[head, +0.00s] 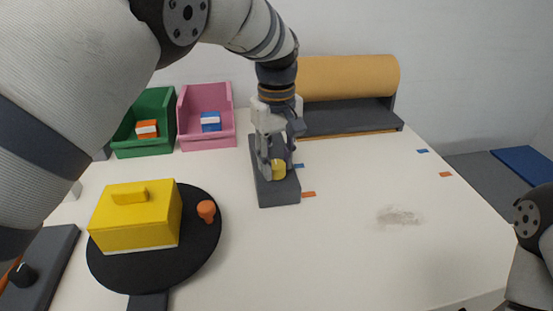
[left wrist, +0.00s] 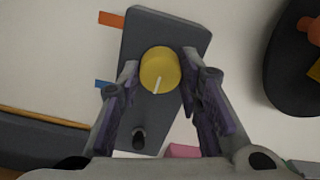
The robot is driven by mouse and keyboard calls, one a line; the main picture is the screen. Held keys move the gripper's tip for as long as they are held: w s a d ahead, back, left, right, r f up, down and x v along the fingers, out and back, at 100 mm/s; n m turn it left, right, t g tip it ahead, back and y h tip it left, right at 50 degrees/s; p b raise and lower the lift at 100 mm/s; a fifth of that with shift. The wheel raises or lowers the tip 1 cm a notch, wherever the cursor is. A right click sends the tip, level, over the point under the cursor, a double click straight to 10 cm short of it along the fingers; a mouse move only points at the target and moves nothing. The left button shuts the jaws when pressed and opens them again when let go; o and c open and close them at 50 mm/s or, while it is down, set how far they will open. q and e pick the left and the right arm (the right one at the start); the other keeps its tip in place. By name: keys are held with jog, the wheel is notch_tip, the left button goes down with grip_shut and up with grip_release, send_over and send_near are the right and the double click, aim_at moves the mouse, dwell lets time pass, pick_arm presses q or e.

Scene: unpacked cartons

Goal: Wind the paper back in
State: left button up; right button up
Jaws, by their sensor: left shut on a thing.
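A wide roll of brown paper (head: 348,77) lies in a dark grey holder (head: 345,118) at the back of the table. A brown strip shows along the holder's front edge. A dark grey control box (head: 281,196) stands in front of it, with a round yellow knob (head: 279,170) on top. In the left wrist view the knob (left wrist: 160,66) has a white line pointing down, and a small black lever (left wrist: 139,138) is on the same box. My left gripper (head: 273,164) points down and is shut on the yellow knob, one finger on each side. My right gripper is out of view.
Green (head: 145,123) and pink (head: 207,117) bins stand at the back left. A yellow lidded box (head: 135,218) and an orange peg (head: 206,211) are on a black turntable (head: 197,247).

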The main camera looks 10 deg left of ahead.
aim_at(276, 164)
pick_arm(q)
jog(key=o, duration=1.1)
jog(key=shift+o, duration=0.2)
notch_tip(276, 164, up, 12)
